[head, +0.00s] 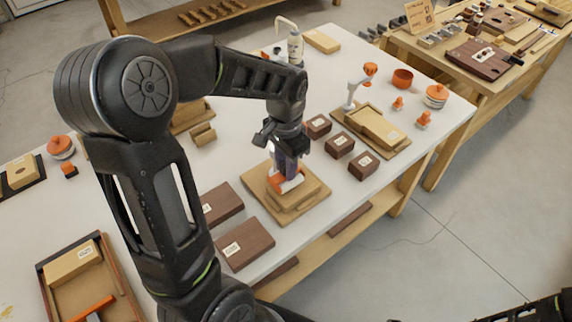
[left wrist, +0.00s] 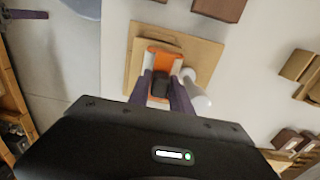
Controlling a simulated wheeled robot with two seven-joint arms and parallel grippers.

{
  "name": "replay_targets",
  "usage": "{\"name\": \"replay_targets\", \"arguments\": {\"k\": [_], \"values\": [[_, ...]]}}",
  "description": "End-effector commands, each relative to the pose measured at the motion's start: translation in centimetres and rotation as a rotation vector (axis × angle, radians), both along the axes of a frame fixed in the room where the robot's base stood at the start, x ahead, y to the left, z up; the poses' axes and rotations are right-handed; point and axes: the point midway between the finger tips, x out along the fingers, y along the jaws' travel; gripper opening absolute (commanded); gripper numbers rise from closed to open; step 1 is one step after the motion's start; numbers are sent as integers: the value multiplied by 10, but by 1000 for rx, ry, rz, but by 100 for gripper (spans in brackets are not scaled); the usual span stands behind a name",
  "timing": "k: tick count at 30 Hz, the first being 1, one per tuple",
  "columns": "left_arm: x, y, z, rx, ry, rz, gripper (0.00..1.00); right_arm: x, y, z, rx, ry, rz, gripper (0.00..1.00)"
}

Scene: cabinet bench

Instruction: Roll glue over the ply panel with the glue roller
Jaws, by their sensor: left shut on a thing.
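My left gripper (head: 287,166) reaches down over the middle of the table, its purple fingers shut on the glue roller (head: 290,184). The roller shows orange and white at the fingertips, low over the ply panel (head: 298,201), a tan block on a wider tan board (head: 252,182). I cannot tell whether the roller touches the panel. In the left wrist view the roller's orange part (left wrist: 164,57) shows ahead of the fingers, with its dark grip between them (left wrist: 161,86). The tan board (left wrist: 204,53) lies beneath. My right gripper is not in view.
A tray with a tan block (head: 378,124) stands at the right. White table shows bare around the board.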

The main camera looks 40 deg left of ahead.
Motion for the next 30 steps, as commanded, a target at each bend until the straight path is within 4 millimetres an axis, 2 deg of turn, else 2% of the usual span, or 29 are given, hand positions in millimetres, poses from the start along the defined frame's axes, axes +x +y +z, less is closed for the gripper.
{"name": "replay_targets", "arguments": {"k": [30], "values": [[0, 0, -10, 0, 0, 0, 0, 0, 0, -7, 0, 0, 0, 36]]}}
